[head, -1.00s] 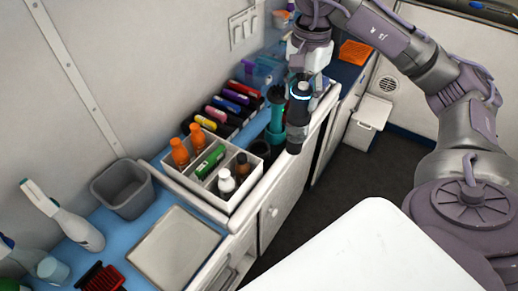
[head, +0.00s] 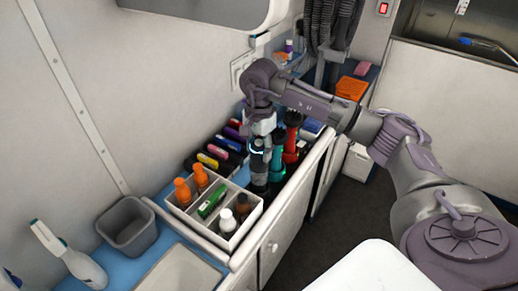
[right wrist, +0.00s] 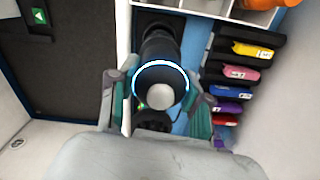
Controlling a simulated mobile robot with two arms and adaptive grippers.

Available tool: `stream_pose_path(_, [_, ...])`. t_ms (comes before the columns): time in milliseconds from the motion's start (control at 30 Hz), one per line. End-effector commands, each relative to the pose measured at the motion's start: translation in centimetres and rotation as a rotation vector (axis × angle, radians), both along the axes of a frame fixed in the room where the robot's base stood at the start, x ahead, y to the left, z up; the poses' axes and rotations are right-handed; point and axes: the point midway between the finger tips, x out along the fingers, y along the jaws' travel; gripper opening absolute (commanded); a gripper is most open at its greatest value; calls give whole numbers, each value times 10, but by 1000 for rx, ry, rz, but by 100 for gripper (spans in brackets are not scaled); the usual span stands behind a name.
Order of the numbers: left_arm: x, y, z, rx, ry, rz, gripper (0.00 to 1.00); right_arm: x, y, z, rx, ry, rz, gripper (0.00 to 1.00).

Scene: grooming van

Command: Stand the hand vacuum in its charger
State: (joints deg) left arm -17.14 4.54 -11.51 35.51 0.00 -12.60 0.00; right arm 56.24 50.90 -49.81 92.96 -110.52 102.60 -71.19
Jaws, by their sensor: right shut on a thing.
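The hand vacuum (head: 257,160) is dark, with a glowing pale ring near its top. My right gripper (head: 262,130) is shut on its upper end and holds it upright beside the caddy. In the right wrist view the vacuum (right wrist: 161,48) lies between the fingers of my right gripper (right wrist: 161,100), its ring facing the camera. A dark base (head: 259,189), seemingly the charger, shows at the vacuum's lower end. I cannot tell whether the vacuum is seated in it or just above. My left gripper is not in view.
A white caddy (head: 226,232) with bottles stands in front. Coloured cartridges (head: 207,160) line the wall side. A grey bin (head: 127,228) sits further left on the counter.

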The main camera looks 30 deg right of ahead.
Motion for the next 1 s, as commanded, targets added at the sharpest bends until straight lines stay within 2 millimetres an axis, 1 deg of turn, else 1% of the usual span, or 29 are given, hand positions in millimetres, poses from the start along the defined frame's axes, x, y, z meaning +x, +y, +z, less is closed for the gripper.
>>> stream_pose_path(33, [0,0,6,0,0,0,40,0,0,-4,2,0,-1,8])
stream_pose_path(167, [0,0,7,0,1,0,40,1,0,-14,2,-3,-1,8])
stream_pose_path(400, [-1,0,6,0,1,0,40,1,0,-15,1,-4,-1,8])
stream_pose_path(500, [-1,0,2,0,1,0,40,1,0,-19,1,-4,-1,8])
stream_pose_path(533, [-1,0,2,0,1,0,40,0,0,-19,0,-2,-1,50])
stream_pose_path(667, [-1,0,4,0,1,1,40,0,0,-18,0,-2,-1,72])
stream_pose_path(700, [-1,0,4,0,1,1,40,0,0,-18,0,-2,-1,74])
stream_pose_path(1000, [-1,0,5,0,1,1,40,0,0,-16,0,-2,-1,74])
